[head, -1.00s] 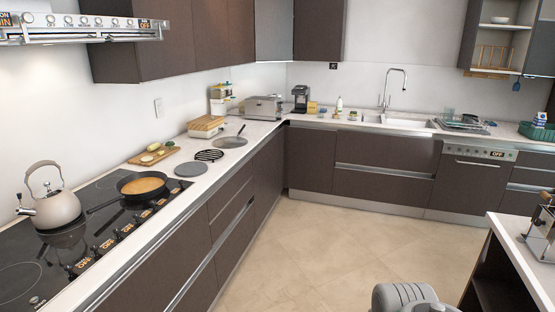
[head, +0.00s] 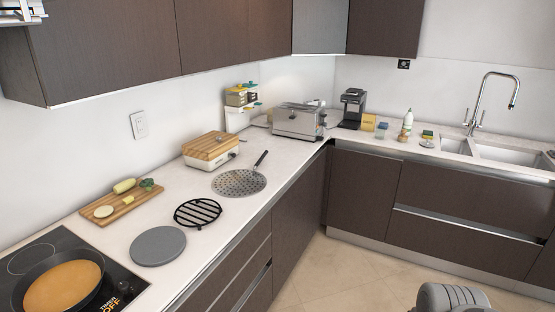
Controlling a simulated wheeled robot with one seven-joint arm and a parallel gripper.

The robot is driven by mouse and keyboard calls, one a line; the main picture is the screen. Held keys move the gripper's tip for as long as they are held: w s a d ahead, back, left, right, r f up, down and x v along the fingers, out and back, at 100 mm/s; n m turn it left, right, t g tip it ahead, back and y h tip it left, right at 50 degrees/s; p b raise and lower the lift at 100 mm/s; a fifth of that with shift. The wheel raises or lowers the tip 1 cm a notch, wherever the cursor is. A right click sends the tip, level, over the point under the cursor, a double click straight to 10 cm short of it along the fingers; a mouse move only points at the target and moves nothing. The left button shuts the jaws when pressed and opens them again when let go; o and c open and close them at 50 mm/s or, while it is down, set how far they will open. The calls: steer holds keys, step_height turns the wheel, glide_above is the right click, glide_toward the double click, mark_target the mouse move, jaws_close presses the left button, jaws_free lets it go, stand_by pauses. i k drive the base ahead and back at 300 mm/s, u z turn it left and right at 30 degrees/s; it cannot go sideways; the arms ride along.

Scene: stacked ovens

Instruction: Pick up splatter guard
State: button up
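The splatter guard (head: 239,182) is a flat, round, perforated grey disc with a dark handle. It lies flat on the white counter, left of the corner, with its handle pointing to the back right. A grey part of my own arm (head: 452,298) shows at the bottom right edge. My gripper's fingers are not in view.
A black round trivet (head: 198,213) and a grey round disc (head: 158,246) lie nearer on the counter. A wood-lidded box (head: 211,150), cutting board (head: 122,201) and toaster (head: 298,121) stand around. A pan (head: 62,287) sits on the hob. The floor (head: 345,270) is clear.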

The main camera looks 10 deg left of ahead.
mark_target(238, 183)
steer(key=i, duration=3.55)
steer(key=u, duration=4.6)
